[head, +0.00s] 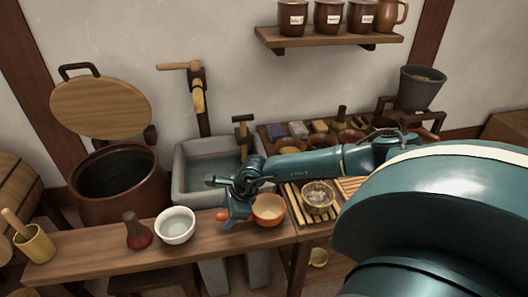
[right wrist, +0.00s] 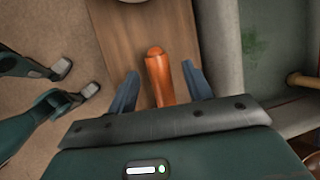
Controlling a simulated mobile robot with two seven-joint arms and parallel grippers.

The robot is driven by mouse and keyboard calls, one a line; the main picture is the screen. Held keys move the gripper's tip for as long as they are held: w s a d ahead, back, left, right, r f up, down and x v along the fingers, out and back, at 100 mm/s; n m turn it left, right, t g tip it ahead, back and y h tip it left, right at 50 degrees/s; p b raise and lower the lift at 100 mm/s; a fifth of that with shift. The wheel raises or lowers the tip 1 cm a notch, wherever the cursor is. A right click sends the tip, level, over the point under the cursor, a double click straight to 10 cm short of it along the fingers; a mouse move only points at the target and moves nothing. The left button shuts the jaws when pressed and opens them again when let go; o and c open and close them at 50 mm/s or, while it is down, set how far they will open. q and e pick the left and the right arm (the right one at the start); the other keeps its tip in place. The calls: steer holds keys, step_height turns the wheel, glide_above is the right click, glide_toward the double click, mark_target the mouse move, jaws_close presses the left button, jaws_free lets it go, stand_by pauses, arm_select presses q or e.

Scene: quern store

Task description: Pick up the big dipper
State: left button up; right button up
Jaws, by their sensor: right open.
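The big dipper appears to be the orange one on the wooden bench in the head view, with its bowl (head: 268,209) right of my right gripper (head: 234,211) and its handle end (head: 222,215) showing left of it. In the right wrist view the orange handle (right wrist: 161,79) lies between the spread fingers of my right gripper (right wrist: 159,88), with a gap on each side. The gripper is open. The gripper body hides the dipper's bowl in that view. Whether the fingers are level with the handle is unclear. My left gripper is not identifiable.
A stone sink (head: 182,182) lies behind. A slatted rack with a small bowl (head: 318,197) is to the right. A large brown pot (head: 118,187) stands back left.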

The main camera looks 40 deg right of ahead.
steer(key=shift+x, duration=1.25)
steer(key=shift+c, duration=0.5)
jaws_close()
